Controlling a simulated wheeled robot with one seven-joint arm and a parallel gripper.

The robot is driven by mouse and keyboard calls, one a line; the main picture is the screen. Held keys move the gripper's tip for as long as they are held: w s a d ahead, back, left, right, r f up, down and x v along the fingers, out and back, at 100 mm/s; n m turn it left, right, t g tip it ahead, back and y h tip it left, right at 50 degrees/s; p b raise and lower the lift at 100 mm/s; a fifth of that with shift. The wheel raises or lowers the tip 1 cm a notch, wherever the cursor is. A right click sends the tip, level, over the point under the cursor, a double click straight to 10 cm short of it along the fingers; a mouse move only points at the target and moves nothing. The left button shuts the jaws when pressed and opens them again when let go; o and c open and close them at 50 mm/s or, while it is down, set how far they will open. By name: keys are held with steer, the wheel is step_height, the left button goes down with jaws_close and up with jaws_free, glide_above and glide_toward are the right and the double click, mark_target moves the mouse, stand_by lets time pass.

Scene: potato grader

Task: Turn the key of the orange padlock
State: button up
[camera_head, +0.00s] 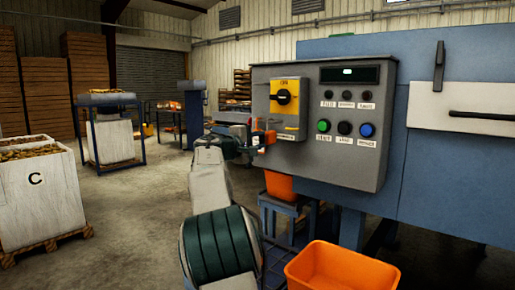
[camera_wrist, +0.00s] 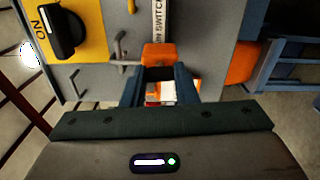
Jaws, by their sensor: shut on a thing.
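The orange padlock (camera_head: 270,137) is at the lower left side of the grey control panel, below the yellow switch plate. In the wrist view the padlock (camera_wrist: 158,54) sits just beyond my fingertips. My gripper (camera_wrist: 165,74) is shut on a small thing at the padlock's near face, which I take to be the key. The fingers hide most of it, and its turn angle cannot be told. In the head view my gripper (camera_head: 257,140) reaches the panel from the left.
The black rotary switch (camera_head: 284,97) on its yellow plate is close above. Grey bent handles (camera_wrist: 120,47) stick out beside the padlock in the wrist view. An orange bin (camera_head: 340,268) stands below the panel. Open floor lies left, before the white crate (camera_head: 40,195).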

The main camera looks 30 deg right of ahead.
steer(key=shift+m+b, duration=0.35)
steer(key=shift+m, duration=0.35)
steer(key=o, duration=1)
steer(key=v, duration=1.3)
steer(key=shift+s+a, duration=0.2)
steer(key=shift+a, duration=0.15)
